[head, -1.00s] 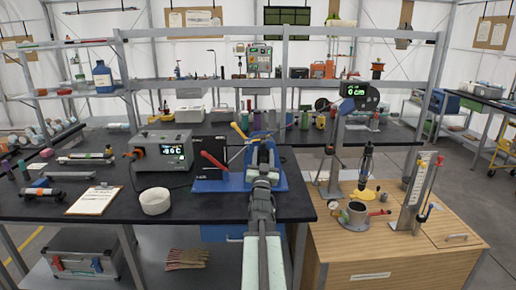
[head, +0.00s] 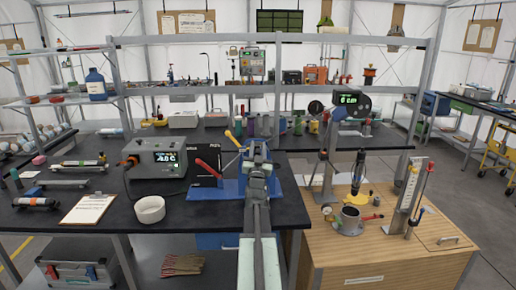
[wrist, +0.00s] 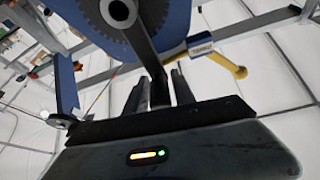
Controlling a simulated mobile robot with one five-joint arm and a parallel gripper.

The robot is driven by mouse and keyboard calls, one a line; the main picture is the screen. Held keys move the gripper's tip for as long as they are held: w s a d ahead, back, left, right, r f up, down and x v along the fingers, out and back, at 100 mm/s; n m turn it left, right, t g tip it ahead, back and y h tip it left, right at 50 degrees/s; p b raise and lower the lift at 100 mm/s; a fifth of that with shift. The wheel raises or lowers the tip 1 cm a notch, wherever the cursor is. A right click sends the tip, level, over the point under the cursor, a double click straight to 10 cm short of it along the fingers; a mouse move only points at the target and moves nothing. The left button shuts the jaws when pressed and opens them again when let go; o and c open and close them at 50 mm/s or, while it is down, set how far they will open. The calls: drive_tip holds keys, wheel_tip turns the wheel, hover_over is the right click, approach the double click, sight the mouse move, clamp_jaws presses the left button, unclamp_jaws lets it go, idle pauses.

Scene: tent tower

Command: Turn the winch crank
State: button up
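The winch has a blue base (head: 208,191) and stands at the right front of the black bench. In the wrist view its blue body (wrist: 170,20) and a dark hub fill the top. A dark bar (wrist: 145,48), which looks like the crank arm, runs from the hub down between my gripper's fingers (wrist: 160,88). One finger is on each side of it; I cannot tell whether they press on it. In the head view my gripper (head: 257,152) overlaps the winch and hides the crank.
A red lever (head: 207,167) rises at the winch's left.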

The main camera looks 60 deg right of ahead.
clamp_jaws()
idle(1.2)
